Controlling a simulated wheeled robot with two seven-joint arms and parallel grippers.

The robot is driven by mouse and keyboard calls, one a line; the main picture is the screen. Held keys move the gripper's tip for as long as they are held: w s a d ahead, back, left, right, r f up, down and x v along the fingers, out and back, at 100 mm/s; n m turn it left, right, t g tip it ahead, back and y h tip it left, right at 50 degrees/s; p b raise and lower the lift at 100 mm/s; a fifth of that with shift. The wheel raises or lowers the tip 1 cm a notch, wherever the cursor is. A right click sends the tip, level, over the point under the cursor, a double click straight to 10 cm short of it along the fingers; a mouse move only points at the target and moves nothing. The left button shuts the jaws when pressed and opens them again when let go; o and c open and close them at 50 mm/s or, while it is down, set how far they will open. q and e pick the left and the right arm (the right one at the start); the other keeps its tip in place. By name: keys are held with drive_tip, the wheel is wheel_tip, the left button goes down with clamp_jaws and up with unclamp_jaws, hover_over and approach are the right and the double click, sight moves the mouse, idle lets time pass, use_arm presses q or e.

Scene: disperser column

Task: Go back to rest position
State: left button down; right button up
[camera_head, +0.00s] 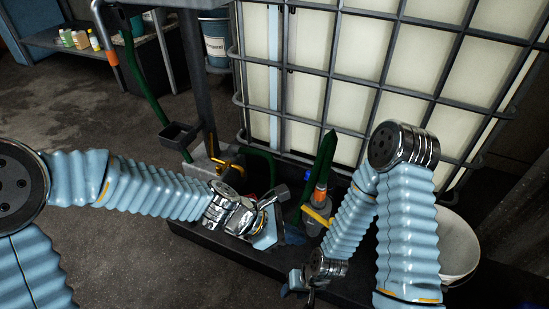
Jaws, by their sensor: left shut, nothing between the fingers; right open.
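My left arm comes in from the left, and my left gripper (275,203) is over the dark base tray in front of the caged white tank. It is shut with nothing visible between its fingers. My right arm bends down from the right, and my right gripper (302,287) is lower, near the front of the tray. It is small and dark in the view, with its fingers apart and nothing seen in them. The two grippers are apart from each other.
The caged white tank (355,48) fills the back. A valve with a yellow handle (318,215) and a green hose (325,160) stand between my arms. The dark tray (215,243) lies below. A white bowl (458,248) is at the right. Open floor (130,260) is at the left.

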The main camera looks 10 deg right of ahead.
use_arm(q)
drive_tip(key=s+a+f+m+y+p, duration=0.1)
drive_tip(key=s+a+f+m+y, duration=0.1)
drive_tip(key=a+f+m, duration=0.5)
drive_tip(key=s+a+f+m+t+y+p, duration=0.1)
drive_tip(key=a+f+m+y, duration=0.2)
drive_tip(key=a+f+m, duration=0.5)
drive_tip(key=a+f, duration=0.8)
drive_tip(key=shift+s+a+f+t+y+p, duration=0.25)
drive_tip(key=shift+s+t+y+p, duration=0.05)
drive_tip(key=shift+s+p, duration=0.1)
